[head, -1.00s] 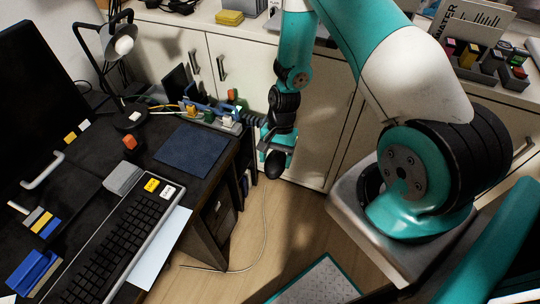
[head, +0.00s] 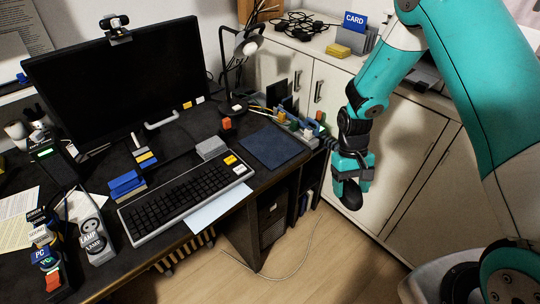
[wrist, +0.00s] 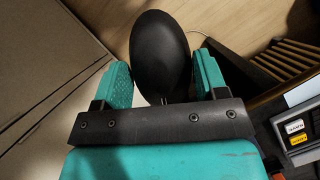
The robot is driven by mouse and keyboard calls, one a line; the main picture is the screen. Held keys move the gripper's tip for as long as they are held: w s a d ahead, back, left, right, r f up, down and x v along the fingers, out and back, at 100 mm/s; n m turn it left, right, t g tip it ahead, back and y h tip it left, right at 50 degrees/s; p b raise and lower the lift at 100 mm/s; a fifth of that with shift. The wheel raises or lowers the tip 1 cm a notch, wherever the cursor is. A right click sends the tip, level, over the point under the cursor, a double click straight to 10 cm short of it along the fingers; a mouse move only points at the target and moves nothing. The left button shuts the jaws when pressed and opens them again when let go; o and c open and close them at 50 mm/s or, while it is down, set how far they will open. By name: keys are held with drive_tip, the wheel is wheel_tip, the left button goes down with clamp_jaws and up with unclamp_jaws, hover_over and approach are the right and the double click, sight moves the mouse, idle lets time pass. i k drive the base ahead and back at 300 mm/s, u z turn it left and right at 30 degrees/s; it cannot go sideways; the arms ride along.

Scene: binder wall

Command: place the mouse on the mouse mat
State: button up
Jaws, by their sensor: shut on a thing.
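The black mouse (head: 349,195) is held in my gripper (head: 352,180), out beyond the right end of the desk and above the floor. In the wrist view the mouse (wrist: 160,55) sits between the two teal fingers of my gripper (wrist: 162,80), which are shut on its sides. The dark blue mouse mat (head: 271,147) lies flat on the desk's right part, to the left of my gripper. The top of the mat is bare.
The keyboard (head: 185,198) lies left of the mat. A lamp (head: 240,50) stands behind it. A cluttered strip of small items and cables (head: 300,125) lines the desk's right edge, between mat and gripper. White cabinets (head: 410,150) stand behind my arm.

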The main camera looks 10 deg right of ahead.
sight(271, 144)
drive_tip(key=u, duration=0.4)
drive_tip(key=i, duration=1.25)
drive_tip(key=z, duration=0.15)
